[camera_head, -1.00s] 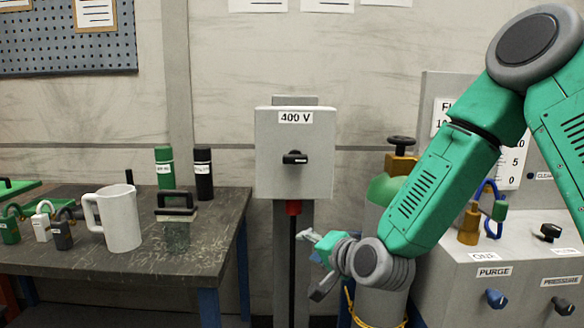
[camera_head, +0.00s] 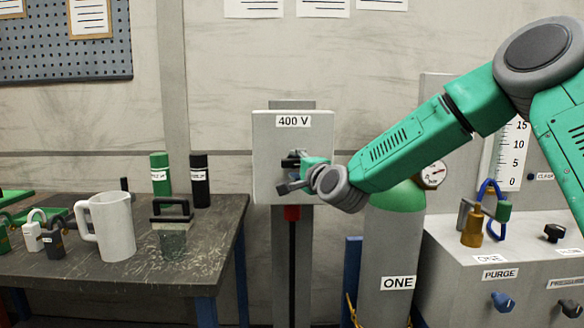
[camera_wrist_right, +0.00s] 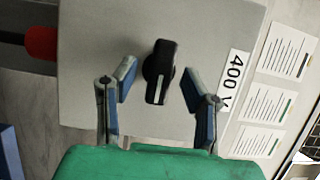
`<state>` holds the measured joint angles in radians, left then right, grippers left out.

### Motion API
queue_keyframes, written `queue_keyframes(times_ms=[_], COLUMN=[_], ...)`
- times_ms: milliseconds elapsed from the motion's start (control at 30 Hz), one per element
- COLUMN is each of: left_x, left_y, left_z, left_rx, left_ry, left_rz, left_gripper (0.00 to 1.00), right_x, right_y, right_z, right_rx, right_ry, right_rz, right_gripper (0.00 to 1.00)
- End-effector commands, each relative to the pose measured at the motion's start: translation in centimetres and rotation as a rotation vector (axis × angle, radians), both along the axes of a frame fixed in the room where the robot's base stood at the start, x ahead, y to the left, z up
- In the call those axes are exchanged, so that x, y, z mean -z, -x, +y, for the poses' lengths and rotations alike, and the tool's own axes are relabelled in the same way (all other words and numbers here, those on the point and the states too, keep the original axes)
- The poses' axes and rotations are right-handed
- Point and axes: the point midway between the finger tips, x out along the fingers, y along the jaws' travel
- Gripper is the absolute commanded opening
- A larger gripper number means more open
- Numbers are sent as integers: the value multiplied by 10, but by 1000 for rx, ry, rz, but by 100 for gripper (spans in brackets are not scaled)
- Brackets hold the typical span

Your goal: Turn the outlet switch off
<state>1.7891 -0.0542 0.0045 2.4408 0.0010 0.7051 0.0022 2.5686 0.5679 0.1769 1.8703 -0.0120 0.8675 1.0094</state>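The outlet switch is a black rotary handle with a white line, on a light grey box (camera_head: 268,150) labelled 400 V. In the right wrist view the switch (camera_wrist_right: 160,72) sits between the two fingers of my right gripper (camera_wrist_right: 158,88), which is open. The fingers stand on either side of the handle, with a gap to each. In the head view my right gripper (camera_head: 291,174) is in front of the box and partly hides the switch (camera_head: 290,160). My left gripper is not in view.
A red connector (camera_head: 292,212) with a black cable hangs under the box. A grey cylinder labelled ONE (camera_head: 385,250) stands to the right, below my right arm. A dark table (camera_head: 215,235) with a white jug (camera_head: 112,225) and padlocks is at the left.

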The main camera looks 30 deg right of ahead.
Motion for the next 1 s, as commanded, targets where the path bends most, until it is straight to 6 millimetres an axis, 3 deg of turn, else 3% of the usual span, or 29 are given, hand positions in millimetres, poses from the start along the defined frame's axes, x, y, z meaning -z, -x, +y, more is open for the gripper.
queue_keyframes(times_ms=[200, 500, 533, 633, 1000], left_x=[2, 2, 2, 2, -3], left_y=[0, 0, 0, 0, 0], left_z=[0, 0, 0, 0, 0], left_rx=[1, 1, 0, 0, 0], left_ry=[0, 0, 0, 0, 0], left_rz=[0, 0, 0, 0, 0], left_gripper=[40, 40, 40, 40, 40], right_x=[0, -1, -1, 0, 0], right_y=[-20, -22, -22, -22, -22], right_z=[-3, -1, -1, -3, -4], right_rx=[0, 0, 0, 0, 1], right_ry=[2, 3, 3, 2, 21], right_rz=[-1, 0, 0, 0, 15], right_gripper=[40, 40, 36, 1, 0])
